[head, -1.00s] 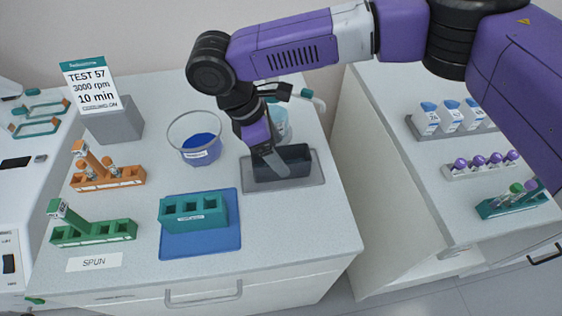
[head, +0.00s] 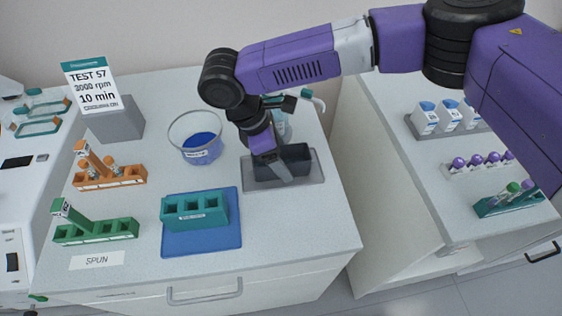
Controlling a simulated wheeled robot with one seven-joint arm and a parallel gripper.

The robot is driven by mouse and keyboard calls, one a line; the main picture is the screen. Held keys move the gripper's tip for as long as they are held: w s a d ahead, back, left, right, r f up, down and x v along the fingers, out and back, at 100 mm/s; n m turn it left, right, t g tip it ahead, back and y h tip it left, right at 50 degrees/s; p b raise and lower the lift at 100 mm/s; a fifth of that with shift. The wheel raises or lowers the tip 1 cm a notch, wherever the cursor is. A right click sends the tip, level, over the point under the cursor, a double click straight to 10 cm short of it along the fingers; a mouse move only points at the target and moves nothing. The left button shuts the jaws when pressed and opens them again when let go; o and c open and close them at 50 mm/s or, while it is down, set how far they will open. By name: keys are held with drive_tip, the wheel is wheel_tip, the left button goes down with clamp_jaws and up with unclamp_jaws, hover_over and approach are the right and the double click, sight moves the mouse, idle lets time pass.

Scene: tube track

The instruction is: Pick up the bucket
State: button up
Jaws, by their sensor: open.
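A dark grey open-topped box (head: 297,154), the likeliest bucket, sits on a grey tray (head: 309,180) at the right of the counter. My gripper (head: 277,172) points down at this box and hides its middle. A light finger shows in front of the box's near side. The gripper is open; whether it touches the box I cannot tell. A clear round tub with a blue inside (head: 202,143) and a white label stands to the left, apart from my gripper.
A teal rack (head: 195,213) stands on a blue mat (head: 200,244) in front. Orange (head: 110,179) and green (head: 95,231) racks and a sign (head: 92,85) stand left. A bottle (head: 281,123) is behind my gripper. A gap separates the right counter (head: 400,150).

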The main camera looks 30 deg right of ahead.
drive_tip(key=shift+c, duration=0.2)
drive_tip(key=c, duration=1.5)
drive_tip(key=shift+w+r+b, duration=0.1)
drive_tip(key=shift+r+b, duration=0.1)
drive_tip(key=shift+b, duration=0.2)
wheel_tip(320, 180, up, 20)
drive_tip(key=shift+r+b, duration=0.1)
drive_tip(key=shift+b, duration=0.3)
wheel_tip(320, 180, up, 5)
drive_tip(key=p, duration=0.6)
drive_tip(key=shift+p, duration=0.35)
